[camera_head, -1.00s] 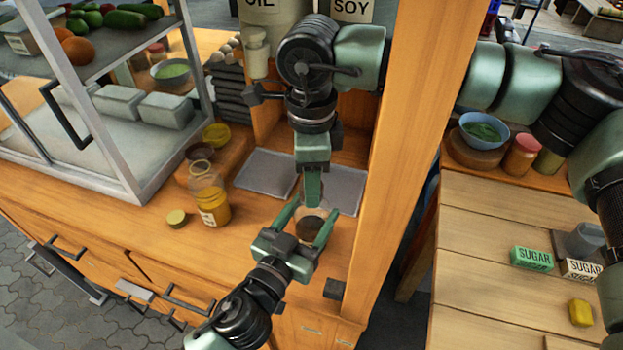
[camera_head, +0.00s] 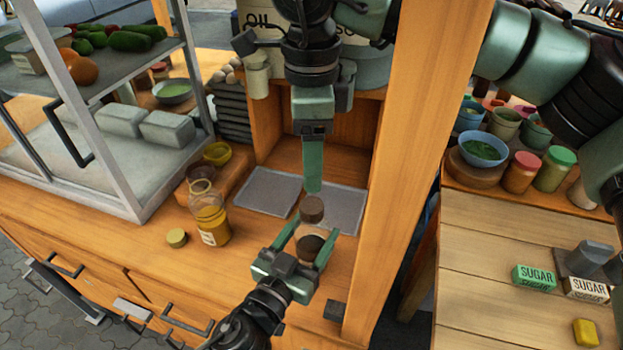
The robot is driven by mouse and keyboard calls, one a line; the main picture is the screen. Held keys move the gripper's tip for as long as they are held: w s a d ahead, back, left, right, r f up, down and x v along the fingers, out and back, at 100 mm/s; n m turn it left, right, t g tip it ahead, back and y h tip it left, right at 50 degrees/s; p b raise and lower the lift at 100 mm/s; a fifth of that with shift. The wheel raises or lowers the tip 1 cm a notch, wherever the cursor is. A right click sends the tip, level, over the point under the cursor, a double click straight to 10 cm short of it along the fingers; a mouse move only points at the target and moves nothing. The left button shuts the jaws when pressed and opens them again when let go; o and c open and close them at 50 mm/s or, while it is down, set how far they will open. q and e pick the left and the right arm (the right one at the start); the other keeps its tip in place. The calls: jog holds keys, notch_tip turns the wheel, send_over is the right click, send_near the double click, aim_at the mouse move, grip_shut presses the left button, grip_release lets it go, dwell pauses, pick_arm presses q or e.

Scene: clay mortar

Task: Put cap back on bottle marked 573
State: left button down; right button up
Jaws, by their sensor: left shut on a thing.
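My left gripper (camera_head: 295,247) reaches in from the bottom and is shut around a clear jar (camera_head: 309,243) with dark contents, over the counter's front part. A brown cap (camera_head: 312,209) shows at the jar's top. I cannot tell whether it is seated. My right gripper (camera_head: 313,185) points down from above, its fingertips at the cap's top edge. Its fingers are seen edge-on, so its opening and any hold on the cap are unclear. An uncapped jar with yellow contents (camera_head: 209,216) stands at left, a yellow-green lid (camera_head: 177,238) beside it. No number is readable.
Two grey trays (camera_head: 268,193) lie behind the held jar. A wooden post (camera_head: 410,160) rises close at right. A glass-sided display case (camera_head: 100,140) stands at left. The second table (camera_head: 480,280) at right carries sugar boxes (camera_head: 533,277) and bowls.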

aim_at(302, 248)
pick_arm(q)
jog(key=shift+c, duration=1.4)
grip_release()
pick_arm(e)
notch_tip(302, 248, up, 2)
pick_arm(q)
jog(key=b+v, duration=0.2)
jog(key=v, duration=0.5)
jog(key=shift+f, duration=0.15)
jog(key=shift+s+a, duration=0.2)
jog(key=shift+s, duration=0.15)
pick_arm(e)
notch_tip(302, 248, down, 2)
jog(key=shift+f, duration=0.15)
